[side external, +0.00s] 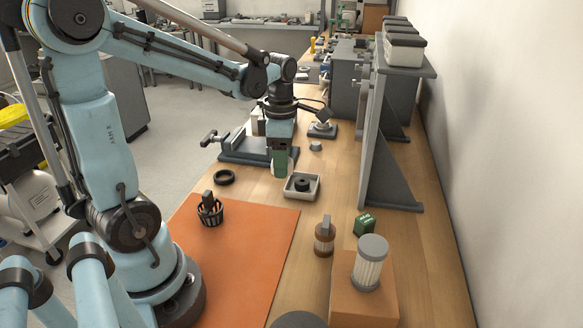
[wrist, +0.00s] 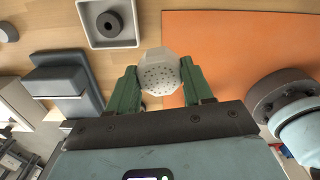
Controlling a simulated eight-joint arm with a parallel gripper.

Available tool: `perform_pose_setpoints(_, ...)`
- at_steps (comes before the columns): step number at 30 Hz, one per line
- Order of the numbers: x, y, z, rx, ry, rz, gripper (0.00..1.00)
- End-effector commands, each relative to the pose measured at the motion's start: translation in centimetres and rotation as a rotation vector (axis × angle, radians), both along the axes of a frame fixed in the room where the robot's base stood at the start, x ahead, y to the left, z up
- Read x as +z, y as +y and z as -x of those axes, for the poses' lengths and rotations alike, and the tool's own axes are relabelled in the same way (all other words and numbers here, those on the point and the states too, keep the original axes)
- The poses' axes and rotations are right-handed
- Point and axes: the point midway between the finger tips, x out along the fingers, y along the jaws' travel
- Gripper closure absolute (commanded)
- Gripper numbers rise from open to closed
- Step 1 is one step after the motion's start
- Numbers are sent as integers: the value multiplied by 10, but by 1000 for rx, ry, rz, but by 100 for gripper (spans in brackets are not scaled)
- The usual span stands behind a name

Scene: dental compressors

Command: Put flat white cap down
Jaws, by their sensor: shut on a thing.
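A white faceted cap with small holes in its face (wrist: 160,75) is held between the two green fingers of my gripper (wrist: 160,88) in the wrist view. My gripper is shut on it. In the side external view my gripper (side external: 281,164) hangs fingers down above the bench, between the vise and a white square tray. The cap cannot be made out there.
The white tray (side external: 290,194) holds a dark ring (side external: 302,184). A grey vise (side external: 246,150) stands behind left, a black ring (side external: 224,177) to the left. A black basket (side external: 209,212) stands on the orange mat (side external: 240,260), which has bare room. A grey upright panel (side external: 375,140) stands right.

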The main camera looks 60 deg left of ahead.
Motion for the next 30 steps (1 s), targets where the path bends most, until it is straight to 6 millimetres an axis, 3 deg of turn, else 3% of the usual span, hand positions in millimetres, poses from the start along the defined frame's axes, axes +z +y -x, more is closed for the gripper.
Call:
perform_pose_setpoints(14,55,-6,0,0,0,0,80)
perform_pose_setpoints(23,65,18,-40,-29,0,0,80)
perform_pose_setpoints(30,71,47,-85,-66,-1,-1,80)
